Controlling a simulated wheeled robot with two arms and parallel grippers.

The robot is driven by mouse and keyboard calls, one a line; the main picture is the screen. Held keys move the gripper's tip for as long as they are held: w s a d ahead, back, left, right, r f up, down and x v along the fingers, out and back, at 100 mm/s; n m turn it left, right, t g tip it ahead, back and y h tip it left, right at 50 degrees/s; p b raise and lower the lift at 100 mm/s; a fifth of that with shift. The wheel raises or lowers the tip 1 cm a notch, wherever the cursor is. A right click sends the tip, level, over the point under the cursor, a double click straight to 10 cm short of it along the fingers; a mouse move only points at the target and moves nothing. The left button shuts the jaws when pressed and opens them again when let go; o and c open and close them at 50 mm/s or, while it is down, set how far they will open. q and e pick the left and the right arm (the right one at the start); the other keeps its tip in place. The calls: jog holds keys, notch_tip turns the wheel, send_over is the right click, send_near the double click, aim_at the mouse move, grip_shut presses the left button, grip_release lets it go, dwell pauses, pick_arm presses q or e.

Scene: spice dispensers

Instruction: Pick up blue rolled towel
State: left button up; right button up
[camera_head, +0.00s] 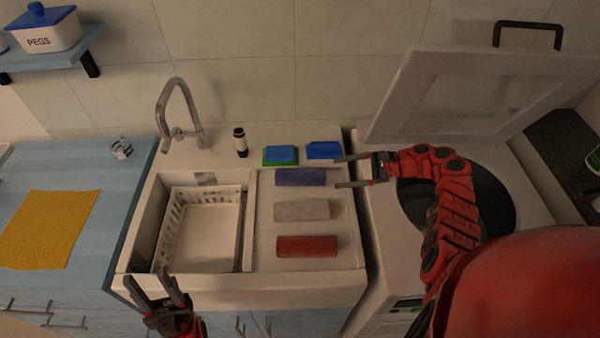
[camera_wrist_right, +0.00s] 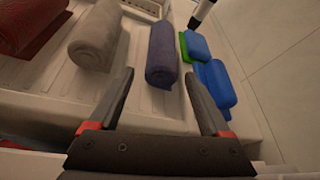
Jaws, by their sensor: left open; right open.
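The blue rolled towel (camera_head: 301,177) lies on the ribbed drainboard right of the sink basin, the farthest back in a row of rolled towels. In the right wrist view the blue towel (camera_wrist_right: 162,54) lies ahead, between the lines of the two fingers and apart from them. My right gripper (camera_head: 337,172) is open and empty, just right of the towel's right end; its fingers also show in the right wrist view (camera_wrist_right: 165,100). My left gripper (camera_head: 154,283) is open and empty at the front left of the sink.
A white towel (camera_head: 302,211) and a red towel (camera_head: 307,246) lie in front of the blue one. Blue-and-green sponges (camera_head: 280,155), (camera_head: 323,150) and a black-and-white bottle (camera_head: 240,142) stand behind. A white basket (camera_head: 170,215) is in the basin. An open-lidded washer (camera_head: 375,245) is at right.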

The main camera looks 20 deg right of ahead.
aim_at(314, 176)
jog(key=x, duration=0.3)
jog(key=shift+w, duration=0.2)
jog(key=shift+x, duration=0.9)
jog(key=shift+f+x, duration=0.2)
jog(key=shift+x, duration=0.95)
jog(key=shift+f+x, duration=0.15)
jog(key=shift+x, duration=1)
jog(key=shift+d, duration=0.25)
jog(key=c, duration=1.3)
jog(key=shift+o, duration=0.2)
jog(key=shift+r, duration=0.15)
